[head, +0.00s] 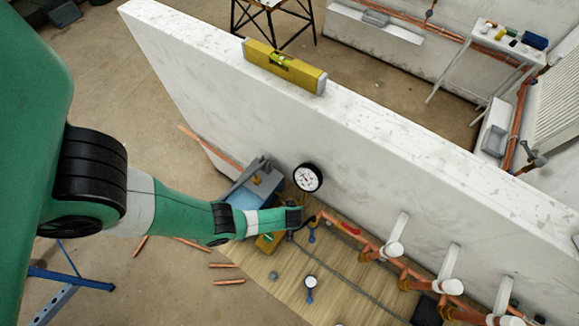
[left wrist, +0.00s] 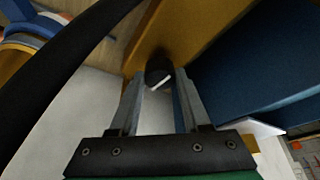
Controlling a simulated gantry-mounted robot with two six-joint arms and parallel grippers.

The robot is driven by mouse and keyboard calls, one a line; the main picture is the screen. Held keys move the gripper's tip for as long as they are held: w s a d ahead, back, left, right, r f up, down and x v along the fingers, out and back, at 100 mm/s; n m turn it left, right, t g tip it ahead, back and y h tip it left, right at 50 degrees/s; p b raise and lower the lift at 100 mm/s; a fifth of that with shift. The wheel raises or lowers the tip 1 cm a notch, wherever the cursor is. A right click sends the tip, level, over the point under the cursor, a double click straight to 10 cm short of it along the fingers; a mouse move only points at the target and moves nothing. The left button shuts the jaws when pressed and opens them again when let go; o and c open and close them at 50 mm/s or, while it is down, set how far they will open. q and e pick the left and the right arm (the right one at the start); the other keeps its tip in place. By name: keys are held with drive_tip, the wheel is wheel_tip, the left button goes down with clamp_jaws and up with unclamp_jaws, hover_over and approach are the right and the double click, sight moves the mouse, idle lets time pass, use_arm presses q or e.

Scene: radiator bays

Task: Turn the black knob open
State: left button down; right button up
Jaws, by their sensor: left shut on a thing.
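The black knob (left wrist: 157,70) is in the left wrist view, on a yellow body (left wrist: 160,30), with a slanted white mark on its face. My left gripper (left wrist: 159,80) has one finger on each side of the knob and is shut on it. In the head view my left arm reaches in from the left and its gripper (head: 292,217) is low beside the white wall, just below the round gauge (head: 307,177). The knob is hidden there by my arm. My right gripper is in neither view.
A grey and blue tank (head: 252,190) stands close behind my left wrist. Copper pipes with white valves (head: 393,250) run along the wall to the right. A yellow spirit level (head: 285,65) lies on the wall's top. Small gauges or tools (head: 310,282) lie on the wooden board.

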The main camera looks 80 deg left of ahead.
use_arm(q)
drive_tip(key=shift+n, duration=0.6)
drive_tip(key=shift+g, duration=0.3)
drive_tip(key=shift+c, duration=1.8)
unclamp_jaws()
